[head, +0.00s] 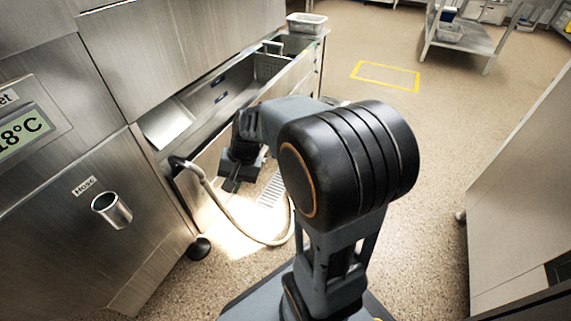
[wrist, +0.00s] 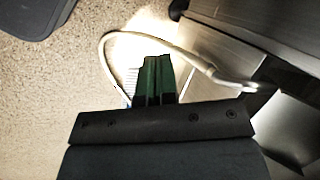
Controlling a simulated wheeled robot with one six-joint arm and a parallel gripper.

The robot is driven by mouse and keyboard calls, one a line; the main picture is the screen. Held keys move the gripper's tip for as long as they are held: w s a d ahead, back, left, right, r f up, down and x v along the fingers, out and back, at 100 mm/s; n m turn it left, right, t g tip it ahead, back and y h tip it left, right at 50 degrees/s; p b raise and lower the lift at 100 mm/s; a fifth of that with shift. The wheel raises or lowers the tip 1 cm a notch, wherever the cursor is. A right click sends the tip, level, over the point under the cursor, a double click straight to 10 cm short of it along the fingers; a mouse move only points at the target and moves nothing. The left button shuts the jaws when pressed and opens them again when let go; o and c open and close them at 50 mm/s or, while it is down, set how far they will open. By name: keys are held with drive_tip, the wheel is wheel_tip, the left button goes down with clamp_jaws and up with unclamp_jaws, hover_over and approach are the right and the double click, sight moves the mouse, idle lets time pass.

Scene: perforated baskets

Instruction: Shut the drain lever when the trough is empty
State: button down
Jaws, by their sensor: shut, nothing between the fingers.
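The long steel trough (head: 196,114) runs away from me along the left cabinets in the head view. Blue marks show on its inner wall; I cannot tell whether water lies in its bottom. A pale hose (head: 226,212) leaves a dark fitting at the trough's near end and curves over the floor by a drain grate (head: 271,190). The hose (wrist: 193,58) also shows in the wrist view. I cannot make out the drain lever. My gripper (head: 231,186) points down beside the trough's near end, above the floor. In the wrist view its green-tinted fingers (wrist: 154,62) are together and empty.
A perforated basket (head: 268,66) sits in the trough's far part, and a pale tub (head: 306,22) stands at its far corner. A steel cup holder (head: 111,210) juts from the left panel. A cabinet (head: 525,200) stands right. The floor between is open, with a yellow outline (head: 386,76).

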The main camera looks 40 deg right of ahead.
drive_tip(key=w+d+f+m+t+y, duration=0.7)
drive_tip(key=w+d+f+m+t, duration=0.1)
drive_tip(key=w+d+f+m, duration=0.8)
drive_tip(key=s+d+f+m+t+h, duration=0.2)
drive_tip(key=d+f+m+t+h, duration=0.25)
drive_tip(key=d+f+m, duration=0.45)
drive_tip(key=s+d+f+m+t+h, duration=0.25)
drive_tip(key=d+f+m+t, duration=0.35)
drive_tip(key=f, duration=0.4)
drive_tip(key=w+r+h+b, duration=0.1)
drive_tip(key=w+r+b, duration=0.2)
drive_tip(key=w, duration=0.9)
drive_tip(key=shift+w+a+m+b, duration=0.2)
drive_tip(key=shift+w+m+b, duration=0.15)
drive_tip(key=shift+b, duration=0.4)
drive_tip(key=shift+r, duration=0.15)
